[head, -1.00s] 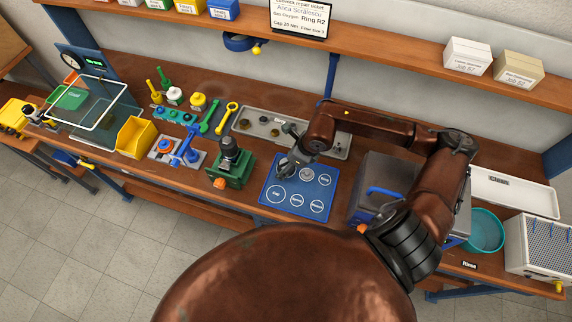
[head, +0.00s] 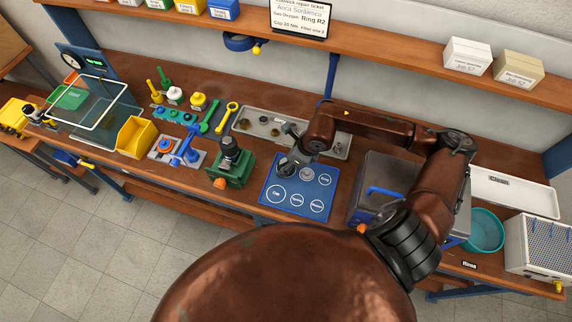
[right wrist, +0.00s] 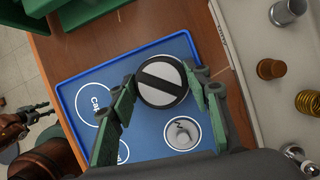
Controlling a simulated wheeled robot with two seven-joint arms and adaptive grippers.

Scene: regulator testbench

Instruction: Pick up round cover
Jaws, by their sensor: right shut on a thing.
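In the head view my right gripper (head: 287,164) is over the upper left part of the mat (head: 300,187) and hides the cover. I cannot tell whether the cover touches the mat. Part of my left gripper (right wrist: 35,115) seems to show at the wrist view's left edge, its jaws unclear.
A silver round part (right wrist: 182,133) lies on the mat close by. A grey tray (head: 240,125) with small parts lies behind the mat. A green fixture (head: 232,170) stands left of the mat, and a grey box with a blue handle (head: 385,192) stands right.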

